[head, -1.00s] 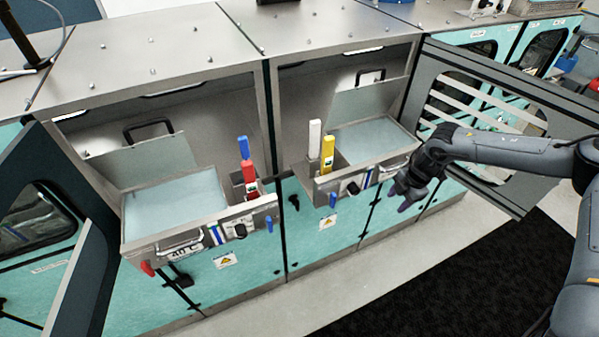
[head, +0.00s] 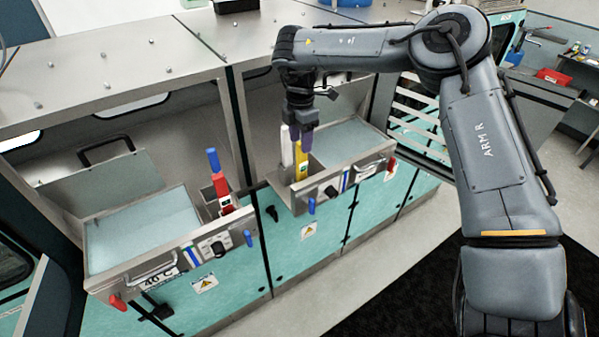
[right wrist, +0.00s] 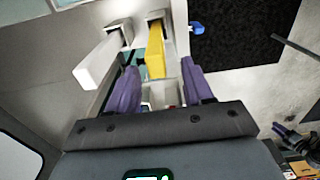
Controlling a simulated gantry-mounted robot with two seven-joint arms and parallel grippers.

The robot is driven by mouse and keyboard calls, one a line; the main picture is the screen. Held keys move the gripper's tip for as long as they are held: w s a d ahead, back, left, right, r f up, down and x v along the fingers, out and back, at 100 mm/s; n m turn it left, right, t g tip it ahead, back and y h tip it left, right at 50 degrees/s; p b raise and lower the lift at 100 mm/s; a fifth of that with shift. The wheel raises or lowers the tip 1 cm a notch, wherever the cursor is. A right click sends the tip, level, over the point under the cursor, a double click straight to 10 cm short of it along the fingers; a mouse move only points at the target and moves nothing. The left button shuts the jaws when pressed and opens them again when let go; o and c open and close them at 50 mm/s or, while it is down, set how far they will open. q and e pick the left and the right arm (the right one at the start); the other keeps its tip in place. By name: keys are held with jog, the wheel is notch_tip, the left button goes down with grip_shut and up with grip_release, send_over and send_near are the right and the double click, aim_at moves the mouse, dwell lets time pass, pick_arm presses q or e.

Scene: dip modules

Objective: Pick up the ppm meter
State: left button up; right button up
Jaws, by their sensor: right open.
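I cannot read which one is the ppm meter. My right gripper (head: 302,140) is above the yellow meter, fingers pointing down. In the right wrist view, the open purple fingers (right wrist: 160,82) have the yellow meter (right wrist: 154,55) between them in the picture, and the white meter (right wrist: 98,64) lies outside, left of the left finger. Contact is not visible. My left gripper is not in view.
A red meter (head: 221,190) and a blue-topped one (head: 213,160) stand at the left-hand bath (head: 140,232). The raised lid (head: 105,185) of that bath is behind. The right-hand bath (head: 345,145) lies beside my right gripper. Cabinet walls enclose both baths.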

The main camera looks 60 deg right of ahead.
aim_at(301, 154)
jog(key=shift+f, duration=0.65)
jog(key=f, duration=0.1)
jog(key=f+p, duration=0.1)
jog(key=f, duration=0.1)
jog(key=f+p, duration=0.1)
jog(key=f, duration=0.1)
jog(key=shift+d+f, duration=0.2)
jog(key=shift+d, duration=0.15)
jog(key=c, duration=0.9)
jog(key=shift+c, duration=0.2)
jog(key=shift+r, duration=0.2)
